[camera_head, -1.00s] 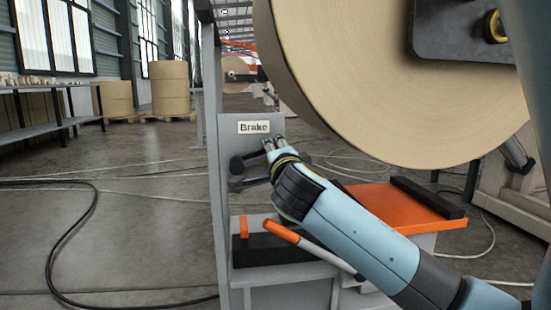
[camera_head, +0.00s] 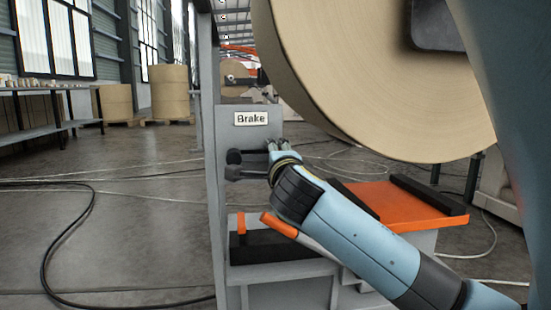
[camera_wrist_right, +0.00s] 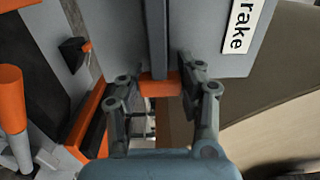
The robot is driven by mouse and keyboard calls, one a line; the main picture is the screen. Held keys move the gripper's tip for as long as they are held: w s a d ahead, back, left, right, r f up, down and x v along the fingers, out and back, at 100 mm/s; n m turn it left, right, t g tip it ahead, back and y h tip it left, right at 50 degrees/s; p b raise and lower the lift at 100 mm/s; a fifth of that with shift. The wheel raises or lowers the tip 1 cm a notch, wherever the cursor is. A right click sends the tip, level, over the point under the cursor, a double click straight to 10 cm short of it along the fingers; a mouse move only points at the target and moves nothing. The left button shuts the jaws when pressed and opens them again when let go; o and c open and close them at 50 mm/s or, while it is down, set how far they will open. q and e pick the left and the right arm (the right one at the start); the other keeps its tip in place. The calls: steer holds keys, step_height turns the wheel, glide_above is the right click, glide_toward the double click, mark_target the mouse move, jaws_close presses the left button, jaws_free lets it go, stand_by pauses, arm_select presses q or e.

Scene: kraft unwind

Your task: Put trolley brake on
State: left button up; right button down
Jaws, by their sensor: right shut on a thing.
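A grey panel with a "Brake" label (camera_head: 251,118) stands at the roll stand. The label also shows in part in the right wrist view (camera_wrist_right: 239,25). My right gripper (camera_head: 278,146) is at the panel's right edge, below the label. In the right wrist view my gripper (camera_wrist_right: 160,80) is shut on the orange end of the brake lever (camera_wrist_right: 160,88), whose grey bar runs up between the fingers. My left gripper is out of view.
A large kraft roll (camera_head: 370,80) hangs above right. An orange-gripped handle (camera_head: 278,224) and an orange platform (camera_head: 385,207) lie below. A black cable (camera_head: 75,230) crosses the open floor at left.

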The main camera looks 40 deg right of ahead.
steer(key=shift+f, duration=0.3)
steer(key=c, duration=1.1)
jaws_free()
steer(key=o, duration=0.3)
steer(key=shift+r, duration=0.15)
steer(key=shift+s, duration=0.1)
steer(key=v, duration=1.2)
steer(key=shift+d, duration=0.1)
